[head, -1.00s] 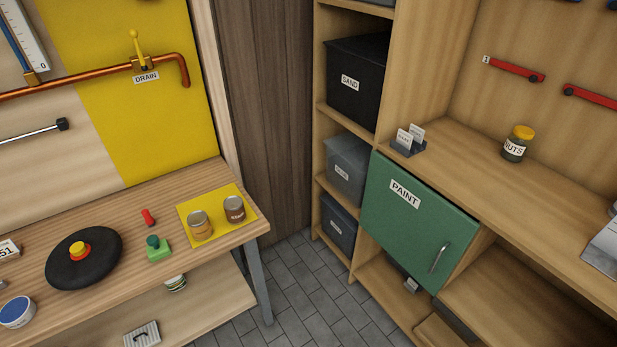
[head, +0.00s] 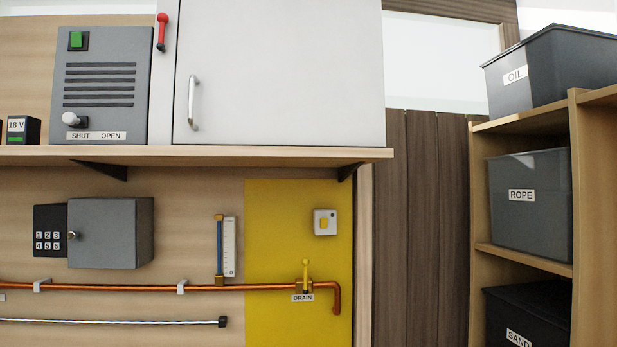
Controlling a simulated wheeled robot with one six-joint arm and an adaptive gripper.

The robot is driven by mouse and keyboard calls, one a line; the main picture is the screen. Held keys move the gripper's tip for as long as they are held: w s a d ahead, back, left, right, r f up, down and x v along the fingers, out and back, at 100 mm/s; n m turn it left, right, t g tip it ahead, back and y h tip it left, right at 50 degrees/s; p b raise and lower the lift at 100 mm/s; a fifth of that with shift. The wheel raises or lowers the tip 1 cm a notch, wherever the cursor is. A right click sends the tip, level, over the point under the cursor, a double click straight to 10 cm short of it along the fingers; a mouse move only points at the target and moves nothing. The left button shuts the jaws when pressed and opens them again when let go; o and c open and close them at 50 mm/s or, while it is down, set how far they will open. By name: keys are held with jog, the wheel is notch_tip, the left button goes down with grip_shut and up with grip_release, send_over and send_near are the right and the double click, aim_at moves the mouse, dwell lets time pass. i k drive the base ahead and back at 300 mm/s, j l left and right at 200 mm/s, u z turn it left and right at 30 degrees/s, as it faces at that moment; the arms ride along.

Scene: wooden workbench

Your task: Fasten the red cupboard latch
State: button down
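The red latch (head: 162,31) is at the top of the head view. It stands nearly upright, with its round knob end at the top. It is on the narrow strip just left of the white cupboard door (head: 285,75). The lever does not lie across the door. The door looks closed and has a vertical metal handle (head: 194,103) near its left edge. The cupboard's top is cut off by the frame. My gripper is not in view.
A grey vented box (head: 103,125) marked SHUT and OPEN is left of the latch. A wooden shelf (head: 250,155) runs below the cupboard. Beneath are a small grey box (head: 112,232) and a copper pipe (head: 110,287). Shelving with dark bins (head: 529,205) stands right.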

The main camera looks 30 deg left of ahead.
aim_at(163, 18)
jog(key=u, duration=1.4)
